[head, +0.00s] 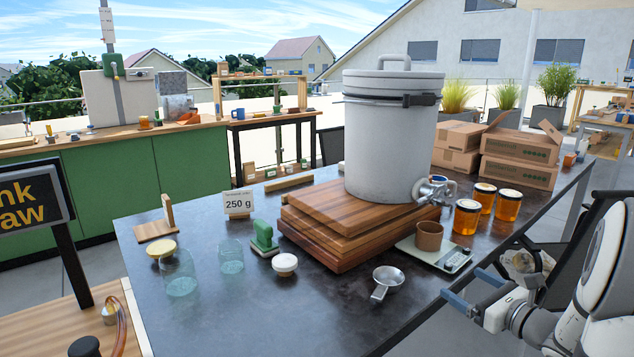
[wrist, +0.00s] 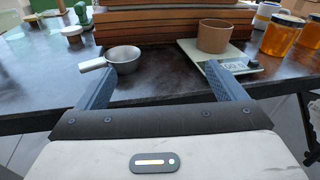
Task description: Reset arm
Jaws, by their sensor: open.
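My gripper (head: 468,294) is at the lower right in the head view, just off the front edge of the dark table (head: 330,312). Its two fingers are apart with nothing between them, and the wrist view shows the same open gripper (wrist: 163,85). In front of it on the table are a metal scoop (head: 386,281) and a brown cup (head: 429,236) on a scale (head: 432,256). The wrist view shows the scoop (wrist: 123,56) near the left finger and the cup (wrist: 214,36) beyond the right finger. My gripper touches none of them.
A large metal tank (head: 385,140) with a tap (head: 432,191) stands on stacked wooden boards (head: 335,222). Several honey jars (head: 467,217) stand right of the scale. Glass jars (head: 180,273), a green stamp-like tool (head: 263,236) and a 250 g card (head: 238,203) are at left.

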